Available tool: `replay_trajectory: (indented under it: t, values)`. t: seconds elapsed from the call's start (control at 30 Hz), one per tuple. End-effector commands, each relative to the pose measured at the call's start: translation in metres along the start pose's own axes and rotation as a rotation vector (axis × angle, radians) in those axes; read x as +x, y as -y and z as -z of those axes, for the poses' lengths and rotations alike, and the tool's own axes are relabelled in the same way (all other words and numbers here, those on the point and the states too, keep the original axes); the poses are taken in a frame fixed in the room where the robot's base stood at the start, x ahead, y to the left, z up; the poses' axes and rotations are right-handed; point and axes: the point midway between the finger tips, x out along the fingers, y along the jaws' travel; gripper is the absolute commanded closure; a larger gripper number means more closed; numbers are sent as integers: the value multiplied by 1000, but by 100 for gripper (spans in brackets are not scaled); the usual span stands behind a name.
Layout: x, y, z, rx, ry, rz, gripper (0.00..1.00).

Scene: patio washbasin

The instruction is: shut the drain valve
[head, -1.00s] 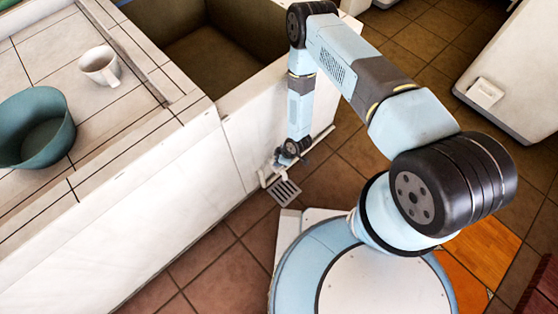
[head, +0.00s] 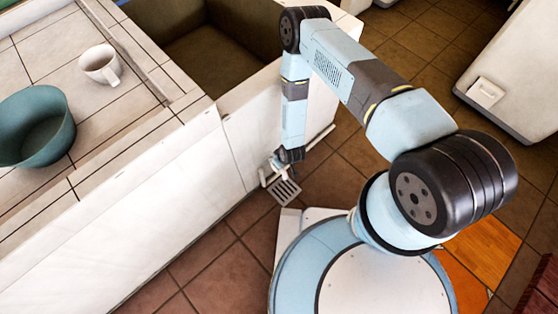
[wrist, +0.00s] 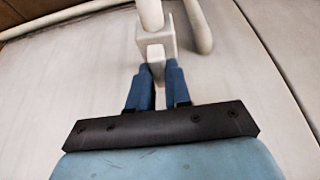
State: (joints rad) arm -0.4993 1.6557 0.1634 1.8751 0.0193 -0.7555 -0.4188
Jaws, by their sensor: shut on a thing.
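The drain valve (wrist: 155,44) is a pale, boxy fitting on a white pipe (wrist: 151,14) at the top middle of the wrist view. A small pale lever (wrist: 157,72) projects from it toward me. My gripper (wrist: 158,78) has its two blue fingers closed on either side of this lever, gripping it. In the head view my gripper (head: 277,163) is low at the basin's front wall, above the floor grate. The valve is small there and mostly hidden by my wrist, so its lever angle is hard to tell.
A metal floor grate (head: 286,192) lies below the pipe. The white washbasin wall (head: 150,215) stands close on the left. A white cup (head: 100,65) and a teal bowl (head: 36,127) sit on the tiled counter. Tiled floor is clear at the lower left.

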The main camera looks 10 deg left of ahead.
Motion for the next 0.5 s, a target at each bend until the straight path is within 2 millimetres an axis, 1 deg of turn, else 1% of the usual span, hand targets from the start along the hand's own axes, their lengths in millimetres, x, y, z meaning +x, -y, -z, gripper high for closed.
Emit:
replay_trajectory:
  t: [0.43, 0.47, 0.5]
  values:
    - [0, 1, -1, 9, 3, -1, 100]
    - [0, 2, -1, 9, 3, -1, 79]
    - [0, 1, -1, 9, 3, -1, 75]
